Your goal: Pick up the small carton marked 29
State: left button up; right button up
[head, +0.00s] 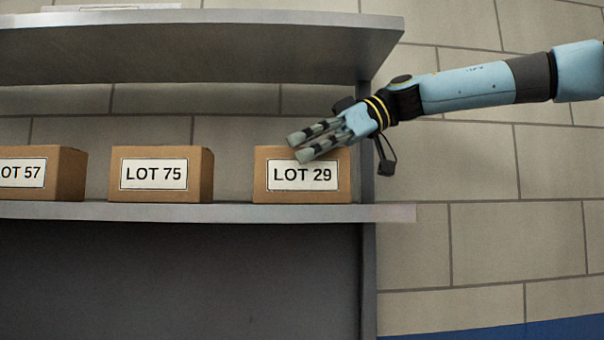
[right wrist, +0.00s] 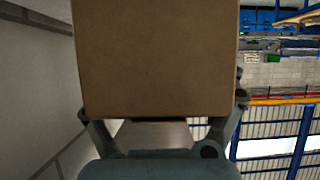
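The small carton marked LOT 29 (head: 302,184) is a brown box with a white label on its front. It stands upright on the shelf at its right end. My right gripper (head: 296,147) reaches in from the right at the carton's top; one finger crosses the front face above the label and the other shows just above the top edge. In the right wrist view a plain brown carton face (right wrist: 158,55) fills the upper middle, with a finger along each side edge. The fingers are spread wide; whether they press on it I cannot tell. My left gripper is out of view.
The carton marked LOT 75 (head: 161,190) and the one marked LOT 57 (head: 68,176) stand to the left on the same grey shelf (head: 230,213). An upper shelf (head: 200,50) hangs overhead. A block wall (head: 480,180) is behind; the space right of the shelf is free.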

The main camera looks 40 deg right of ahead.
jog(key=c, duration=1.3)
jog(key=shift+r, duration=0.15)
